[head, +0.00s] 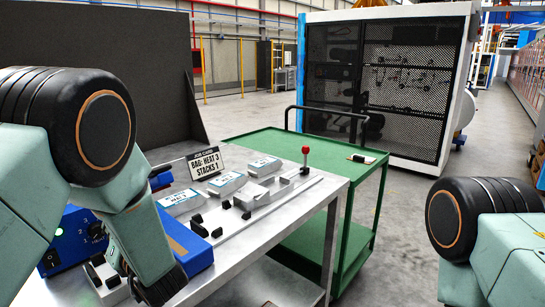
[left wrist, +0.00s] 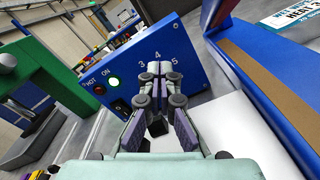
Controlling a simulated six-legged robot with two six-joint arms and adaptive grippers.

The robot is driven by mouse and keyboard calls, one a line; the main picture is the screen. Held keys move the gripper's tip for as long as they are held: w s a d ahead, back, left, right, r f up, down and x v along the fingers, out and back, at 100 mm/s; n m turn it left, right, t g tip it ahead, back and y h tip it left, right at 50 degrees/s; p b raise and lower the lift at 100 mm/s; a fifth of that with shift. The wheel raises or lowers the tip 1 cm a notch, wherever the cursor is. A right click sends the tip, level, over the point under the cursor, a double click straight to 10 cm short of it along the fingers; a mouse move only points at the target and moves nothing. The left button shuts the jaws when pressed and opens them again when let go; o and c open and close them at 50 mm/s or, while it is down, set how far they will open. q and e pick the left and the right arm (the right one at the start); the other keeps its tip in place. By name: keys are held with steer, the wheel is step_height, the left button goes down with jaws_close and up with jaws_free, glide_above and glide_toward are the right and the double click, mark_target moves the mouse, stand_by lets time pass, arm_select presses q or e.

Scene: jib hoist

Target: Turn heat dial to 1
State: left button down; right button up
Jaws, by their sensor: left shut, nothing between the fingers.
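The blue heat control box (head: 66,236) stands at the table's left end, partly hidden by my left arm. My right gripper is out of view.
A sign (head: 204,162) reading "BAG: HEAT 3 STACKS 1" stands on the metal table (head: 318,200) behind white labelled blocks (head: 227,183). A blue bar-like part (left wrist: 262,88) lies close to the right of my left gripper. A green cart (head: 345,170) stands beyond the table.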

arm_select(q)
steer(key=shift+v, duration=1.25)
